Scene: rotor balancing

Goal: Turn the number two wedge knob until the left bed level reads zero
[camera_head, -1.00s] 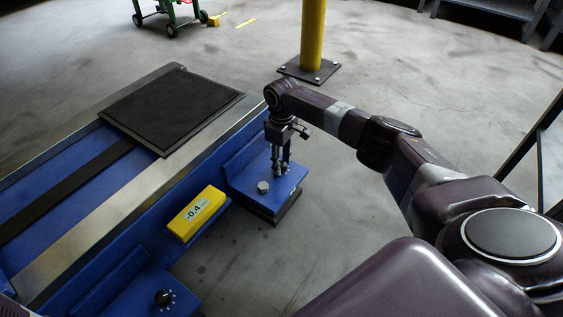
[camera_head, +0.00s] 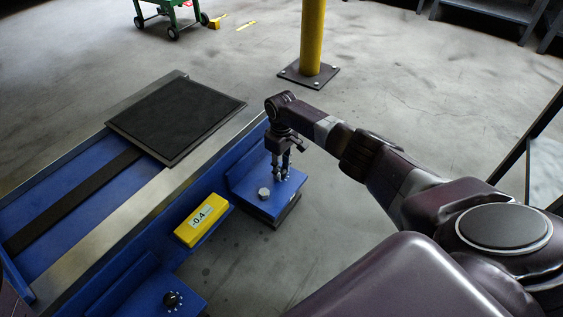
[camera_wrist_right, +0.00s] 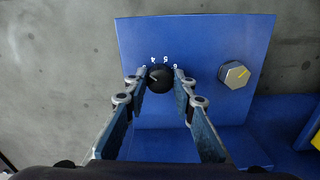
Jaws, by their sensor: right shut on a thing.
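My right gripper (camera_head: 281,174) points down over the far blue foot plate (camera_head: 245,179) of the machine bed. In the right wrist view its fingers (camera_wrist_right: 159,82) are shut on a black round knob (camera_wrist_right: 160,76) with a pale pointer line. White numbers arc around the knob's far side. The yellow level box (camera_head: 203,221) on the bed's side reads -0.4. Another black knob (camera_head: 172,299) sits on the nearer blue foot, with no gripper on it. Which knob is number two cannot be told. My left gripper is out of view.
A hex bolt (camera_head: 264,194) stands beside the held knob and also shows in the right wrist view (camera_wrist_right: 234,74). A black mat (camera_head: 176,115) lies on the bed. A yellow post (camera_head: 312,40) stands behind my right arm. Open floor lies right of the feet.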

